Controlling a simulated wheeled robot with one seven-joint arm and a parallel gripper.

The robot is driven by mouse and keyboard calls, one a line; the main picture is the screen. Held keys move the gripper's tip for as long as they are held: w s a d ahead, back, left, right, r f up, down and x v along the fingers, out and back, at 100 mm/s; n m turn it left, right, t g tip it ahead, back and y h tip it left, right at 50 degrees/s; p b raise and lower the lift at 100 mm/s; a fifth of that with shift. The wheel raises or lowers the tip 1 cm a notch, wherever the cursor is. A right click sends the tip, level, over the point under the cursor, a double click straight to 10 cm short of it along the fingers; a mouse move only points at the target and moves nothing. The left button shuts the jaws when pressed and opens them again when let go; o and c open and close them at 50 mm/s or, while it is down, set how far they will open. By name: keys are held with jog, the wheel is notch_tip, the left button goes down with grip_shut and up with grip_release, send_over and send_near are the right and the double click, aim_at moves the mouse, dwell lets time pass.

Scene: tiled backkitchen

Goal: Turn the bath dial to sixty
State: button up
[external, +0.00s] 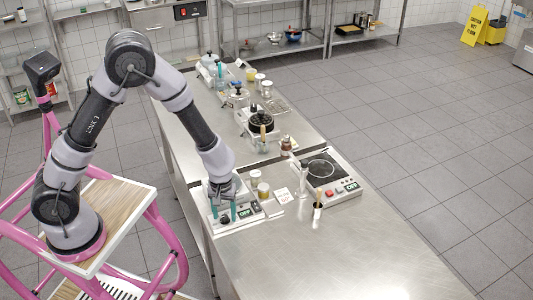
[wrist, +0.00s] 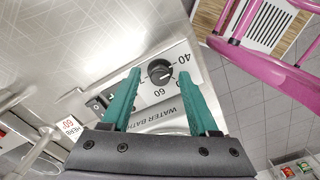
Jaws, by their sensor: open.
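The bath dial (wrist: 159,71) is a round black knob on the pale front panel of the water bath (wrist: 177,117). The panel reads WATER BATH, with 40 and 60 printed around the knob. I cannot tell clearly where the dial's mark points. My gripper (wrist: 160,75) is open, its two teal fingers on either side of the dial, with gaps visible between fingers and knob. In the external view my gripper (external: 223,212) points down over the panel, and the dial (external: 224,219) shows between its fingers. A small display (external: 244,212) on the bath shows green text.
A small white card (external: 282,195) with red text stands right of the bath. A hot plate (external: 325,175) and a cup with a brush (external: 317,208) are farther right. Jars (external: 263,189) stand just behind the panel. The near counter (external: 340,260) is clear.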

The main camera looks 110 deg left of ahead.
grip_shut()
jog(key=m, duration=0.5)
jog(key=shift+m, duration=0.4)
jog(key=m, duration=0.6)
jog(key=shift+w, duration=0.1)
jog(key=m, duration=0.5)
jog(key=shift+m, duration=0.4)
jog(key=m, duration=0.5)
jog(key=shift+m, duration=0.7)
